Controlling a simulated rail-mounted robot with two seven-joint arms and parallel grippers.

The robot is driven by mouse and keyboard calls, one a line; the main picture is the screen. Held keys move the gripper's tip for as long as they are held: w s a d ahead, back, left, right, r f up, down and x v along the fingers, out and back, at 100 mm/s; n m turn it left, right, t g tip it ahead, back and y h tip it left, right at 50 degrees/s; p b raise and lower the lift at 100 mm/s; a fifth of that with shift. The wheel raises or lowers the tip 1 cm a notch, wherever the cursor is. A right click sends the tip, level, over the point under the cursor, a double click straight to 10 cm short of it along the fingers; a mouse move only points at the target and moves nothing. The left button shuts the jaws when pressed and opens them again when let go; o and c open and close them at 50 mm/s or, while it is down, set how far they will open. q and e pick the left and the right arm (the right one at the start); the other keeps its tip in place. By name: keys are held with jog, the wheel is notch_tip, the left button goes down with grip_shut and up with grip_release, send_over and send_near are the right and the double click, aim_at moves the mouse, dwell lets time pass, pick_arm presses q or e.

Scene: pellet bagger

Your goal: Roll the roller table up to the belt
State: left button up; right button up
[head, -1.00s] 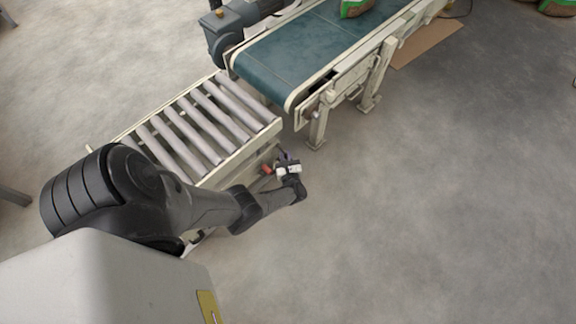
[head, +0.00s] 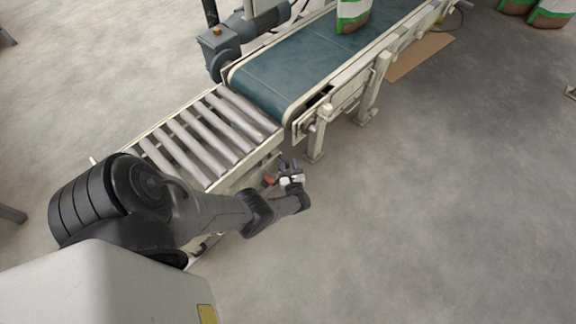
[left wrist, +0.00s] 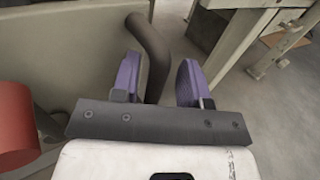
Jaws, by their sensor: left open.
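The roller table (head: 250,157), a cream frame with several grey rollers, stands end-on to the belt (head: 300,62), a blue-green conveyor. Its far end looks close against the belt's near end; from this angle I cannot tell whether they touch. My left gripper (head: 291,166) is at the table's right side, below the rail. In the left wrist view my open gripper (left wrist: 158,82) has its two purple fingers on either side of a dark bent bar (left wrist: 152,45) beside a cream panel. The bar's lower part is hidden behind the gripper. My right gripper is out of view.
A red cylindrical part (left wrist: 14,125) is left of the gripper; it also shows in the head view (head: 269,181). A grey motor (head: 228,48) sits left of the belt.

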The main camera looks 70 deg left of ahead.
pick_arm(q)
jog(key=shift+s+d, duration=0.1)
jog(key=shift+d, duration=0.1)
jog(key=s+d+p, duration=0.1)
jog(key=s+d, duration=0.1)
jog(key=d, duration=1.1)
jog(key=shift+s+d+p, duration=0.15)
jog(key=shift+s+p, duration=0.1)
jog(key=shift+p, duration=0.15)
